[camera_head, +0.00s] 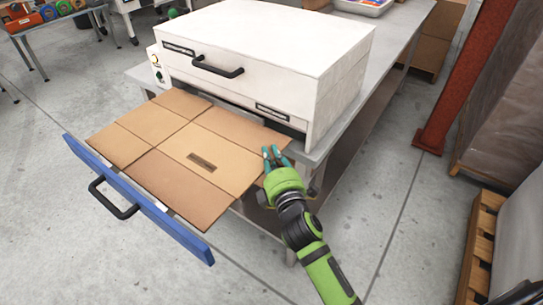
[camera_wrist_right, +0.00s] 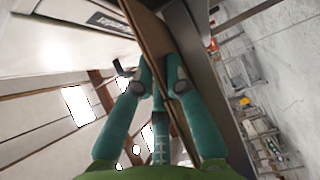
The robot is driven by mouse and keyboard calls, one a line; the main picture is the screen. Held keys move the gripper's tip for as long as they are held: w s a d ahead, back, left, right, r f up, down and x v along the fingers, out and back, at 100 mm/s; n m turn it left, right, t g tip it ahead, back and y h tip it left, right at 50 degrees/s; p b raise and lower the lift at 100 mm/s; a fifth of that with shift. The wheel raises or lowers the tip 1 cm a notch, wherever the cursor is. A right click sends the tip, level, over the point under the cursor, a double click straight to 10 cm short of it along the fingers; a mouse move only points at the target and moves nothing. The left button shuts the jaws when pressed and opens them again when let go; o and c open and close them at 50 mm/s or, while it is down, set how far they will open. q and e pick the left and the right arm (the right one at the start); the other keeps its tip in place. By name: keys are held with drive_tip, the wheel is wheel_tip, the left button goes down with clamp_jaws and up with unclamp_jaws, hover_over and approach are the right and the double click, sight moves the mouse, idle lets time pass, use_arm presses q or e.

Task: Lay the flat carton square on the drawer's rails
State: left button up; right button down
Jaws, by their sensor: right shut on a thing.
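The flat carton (camera_head: 228,152) is brown, with fold lines and a dark printed patch. It lies over the pulled-out drawer, its far edge close to the white machine's opening and its near edge short of the blue drawer front (camera_head: 160,218). The rails are mostly hidden beneath it. My right gripper (camera_head: 271,155) is shut on the carton's right edge. In the right wrist view the carton (camera_wrist_right: 148,35) shows edge-on between the teal fingers (camera_wrist_right: 160,82). I cannot tell whether the carton rests fully on both rails. My left gripper is not in view.
The white machine (camera_head: 258,52) with a black handle stands on a grey table (camera_head: 395,55) behind the drawer. A rust-red post (camera_head: 462,75) and a wooden pallet (camera_head: 480,240) stand to the right. Open concrete floor lies left of the drawer.

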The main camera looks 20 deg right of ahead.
drive_tip(key=shift+r, duration=0.1)
drive_tip(key=shift+f, duration=0.2)
drive_tip(key=c, duration=1.3)
unclamp_jaws()
drive_tip(key=shift+r, duration=0.1)
drive_tip(key=shift+s+a+r+b, duration=0.1)
drive_tip(key=shift+s+b, duration=0.35)
drive_tip(key=shift+s, duration=2.6)
drive_tip(key=shift+s+a+b, duration=0.1)
drive_tip(key=shift+s+b, duration=0.3)
drive_tip(key=shift+s, duration=2.6)
